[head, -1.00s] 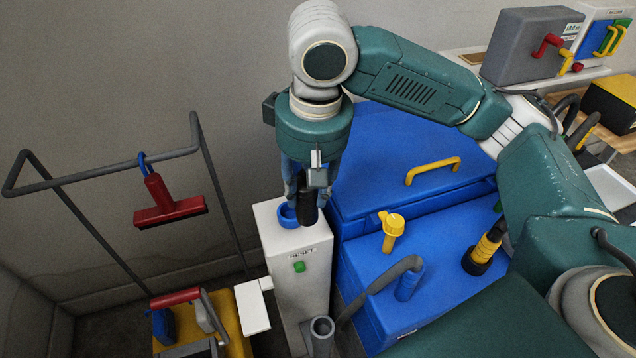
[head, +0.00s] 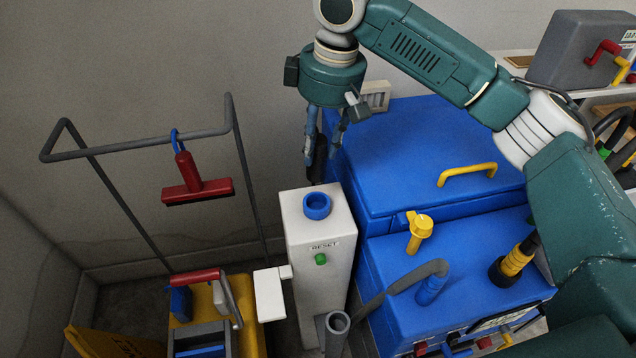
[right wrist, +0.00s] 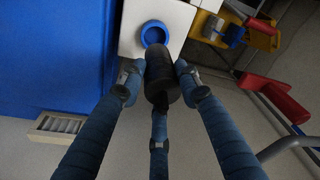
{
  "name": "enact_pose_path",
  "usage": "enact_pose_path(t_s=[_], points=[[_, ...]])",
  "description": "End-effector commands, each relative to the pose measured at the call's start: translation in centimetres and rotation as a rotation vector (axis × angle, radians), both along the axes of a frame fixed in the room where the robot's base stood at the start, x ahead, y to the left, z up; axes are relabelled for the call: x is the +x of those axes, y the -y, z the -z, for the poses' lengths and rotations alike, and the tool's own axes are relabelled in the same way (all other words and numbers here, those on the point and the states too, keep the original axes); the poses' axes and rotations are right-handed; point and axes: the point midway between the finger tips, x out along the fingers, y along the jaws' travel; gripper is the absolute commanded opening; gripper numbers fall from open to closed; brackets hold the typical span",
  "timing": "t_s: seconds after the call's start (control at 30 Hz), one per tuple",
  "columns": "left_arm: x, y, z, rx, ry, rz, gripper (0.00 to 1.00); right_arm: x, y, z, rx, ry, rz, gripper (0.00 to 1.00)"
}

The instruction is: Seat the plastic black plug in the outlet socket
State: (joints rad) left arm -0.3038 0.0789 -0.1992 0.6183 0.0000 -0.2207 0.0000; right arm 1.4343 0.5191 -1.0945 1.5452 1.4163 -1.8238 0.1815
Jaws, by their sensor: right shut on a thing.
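My right gripper (head: 323,150) is shut on the black plug (head: 317,166), a dark cylinder, which hangs downward just behind the white post (head: 317,232). A round blue socket ring (head: 317,206), open and empty, sits on top of that post, below the plug in the picture. I cannot tell the height gap. My left gripper is not in view.
A green RESET button (head: 320,259) is on the post's front. A large blue cabinet (head: 420,150) stands close at the right. A small white louvred box (head: 376,95) is on the wall behind. A red squeegee (head: 197,190) hangs from a grey rail at the left.

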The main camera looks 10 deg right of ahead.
Motion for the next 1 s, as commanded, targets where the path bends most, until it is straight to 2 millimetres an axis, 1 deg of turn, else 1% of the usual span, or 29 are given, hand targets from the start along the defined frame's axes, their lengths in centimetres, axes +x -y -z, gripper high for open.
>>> enact_pose_path(t_s=[0.03,0.1,0.2,0.3,0.47,0.63,0.73,1.0], points=[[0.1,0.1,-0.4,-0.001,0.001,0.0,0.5,-0.1,0.1,1.3,-0.001,-0.003,0.001,0.05],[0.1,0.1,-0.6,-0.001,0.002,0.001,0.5,-0.1,0.1,3.0,-0.001,-0.004,0.001,0.05],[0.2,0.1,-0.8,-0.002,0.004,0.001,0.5,-0.1,0.0,4.9,0.0,-0.002,0.001,0.05],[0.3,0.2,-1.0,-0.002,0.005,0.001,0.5,0.0,0.0,6.2,0.0,0.0,0.001,0.05],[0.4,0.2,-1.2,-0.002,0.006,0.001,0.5,0.0,0.0,7.5,0.0,0.0,0.002,0.05],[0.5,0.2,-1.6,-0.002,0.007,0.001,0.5,0.0,0.0,10.1,-0.001,-0.001,0.002,0.05],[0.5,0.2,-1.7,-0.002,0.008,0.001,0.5,0.0,0.0,10.9,0.0,0.0,0.002,0.05],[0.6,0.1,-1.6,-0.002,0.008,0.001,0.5,0.0,0.0,11.0,0.001,0.001,0.001,0.05]])
